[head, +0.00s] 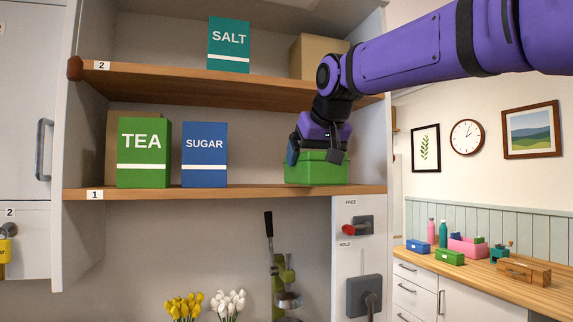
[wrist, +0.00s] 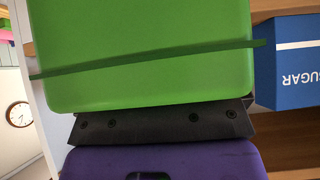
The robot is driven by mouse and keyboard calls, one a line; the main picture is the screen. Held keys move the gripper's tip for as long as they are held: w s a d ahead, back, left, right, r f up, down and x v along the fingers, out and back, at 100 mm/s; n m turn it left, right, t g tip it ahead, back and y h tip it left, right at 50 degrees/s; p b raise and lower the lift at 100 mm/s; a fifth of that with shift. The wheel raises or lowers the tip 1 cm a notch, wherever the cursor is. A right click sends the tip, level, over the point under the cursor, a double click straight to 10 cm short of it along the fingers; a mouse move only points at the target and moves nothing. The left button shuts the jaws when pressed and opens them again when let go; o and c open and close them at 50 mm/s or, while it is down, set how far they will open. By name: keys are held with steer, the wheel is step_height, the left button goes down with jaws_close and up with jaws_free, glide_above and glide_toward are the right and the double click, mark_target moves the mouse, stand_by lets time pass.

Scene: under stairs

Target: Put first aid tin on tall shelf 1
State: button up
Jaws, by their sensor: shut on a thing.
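The green tin (head: 316,173), which I take to be the first aid tin, is at the right end of tall shelf 1 (head: 230,193), the board marked 1. Its bottom is level with the board's front edge; I cannot tell whether it rests on it or hangs just above. My gripper (head: 315,155) comes from above and is shut on the tin. In the wrist view the green tin (wrist: 145,60) fills the middle, with a lid seam across it, close against my dark gripper part (wrist: 160,122). No marking shows on its visible faces.
A green TEA box (head: 143,153) and a blue SUGAR box (head: 204,155) stand left of the tin, with a gap between. Shelf 2 (head: 200,84) is above, holding a SALT box (head: 229,45) and a cardboard box (head: 316,57). The cupboard's side wall (head: 376,145) is close on the right.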

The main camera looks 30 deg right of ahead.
steer(key=w+d, duration=0.1)
steer(key=w, duration=0.4)
steer(key=w+d, duration=0.2)
steer(key=w, duration=0.4)
steer(key=w+d, duration=0.2)
steer(key=w, duration=0.4)
steer(key=shift+w, duration=0.25)
steer(key=shift+a+f, duration=0.1)
steer(key=shift+f, duration=0.2)
steer(key=shift+f, duration=0.1)
steer(key=o, duration=1)
steer(key=shift+f, duration=0.1)
steer(key=shift+r, duration=0.25)
steer(key=v, duration=0.7)
steer(key=shift+s+r, duration=0.1)
steer(key=shift+s, duration=0.15)
